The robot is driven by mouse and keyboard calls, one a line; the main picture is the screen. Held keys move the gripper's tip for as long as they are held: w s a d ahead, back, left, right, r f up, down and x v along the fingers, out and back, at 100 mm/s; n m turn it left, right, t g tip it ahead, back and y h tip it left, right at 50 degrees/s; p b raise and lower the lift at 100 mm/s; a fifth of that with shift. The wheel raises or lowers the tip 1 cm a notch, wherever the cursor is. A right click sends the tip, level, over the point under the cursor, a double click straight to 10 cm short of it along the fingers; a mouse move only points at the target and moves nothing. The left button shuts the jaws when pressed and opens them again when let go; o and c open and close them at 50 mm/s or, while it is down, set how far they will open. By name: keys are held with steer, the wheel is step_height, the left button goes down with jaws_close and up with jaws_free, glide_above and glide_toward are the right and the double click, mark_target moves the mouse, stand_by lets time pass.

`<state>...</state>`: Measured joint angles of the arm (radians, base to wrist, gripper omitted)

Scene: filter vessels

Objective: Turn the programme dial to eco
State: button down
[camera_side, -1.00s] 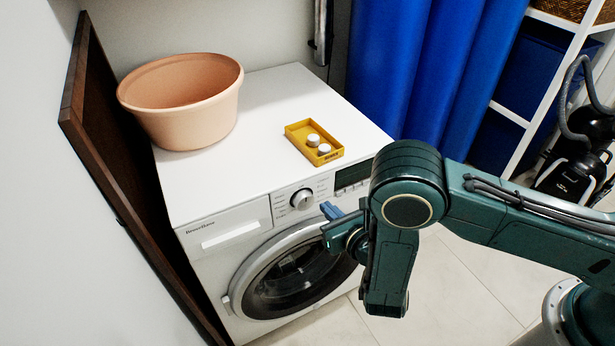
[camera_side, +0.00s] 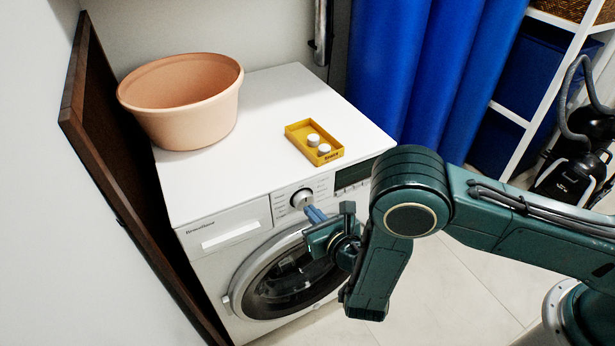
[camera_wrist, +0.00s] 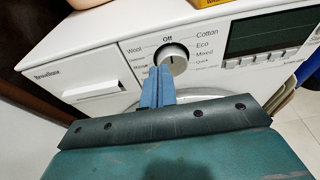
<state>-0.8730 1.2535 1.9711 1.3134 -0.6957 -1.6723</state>
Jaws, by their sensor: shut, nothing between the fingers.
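The programme dial (camera_side: 300,198) is a silver-grey round knob on the front panel of a white washing machine (camera_side: 230,228). In the wrist view the dial (camera_wrist: 173,60) has a dark line pointing roughly up at "Off". "Eco" (camera_wrist: 203,45) is printed to its upper right, between "Cotton" and "Mixed". My gripper (camera_side: 312,212) has blue fingers, shut with nothing between them. In the wrist view the fingertips (camera_wrist: 160,72) overlap the dial's lower left edge. I cannot tell whether they touch it.
A yellow tray (camera_side: 296,141) with two white round pieces and a peach basin (camera_side: 165,88) stand on the machine top. A dark display (camera_wrist: 272,31) with buttons is right of the dial. The round door (camera_side: 285,280) is below.

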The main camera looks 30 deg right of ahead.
steer(key=shift+r+x, duration=0.2)
steer(key=shift+x, duration=0.6)
steer(key=shift+r+x, duration=0.2)
steer(key=shift+x, duration=0.6)
steer(key=shift+r+x, duration=0.2)
steer(key=shift+x, duration=0.6)
steer(key=shift+w, duration=0.1)
steer(key=shift+d+f, duration=0.15)
steer(key=shift+f, duration=0.05)
steer(key=shift+d+r, duration=0.15)
steer(key=shift+d, duration=1.2)
steer(key=shift+d+r, duration=0.1)
steer(key=shift+r, duration=0.2)
steer(key=f+v, duration=0.1)
steer(key=v, duration=0.5)
steer(key=shift+f, duration=0.25)
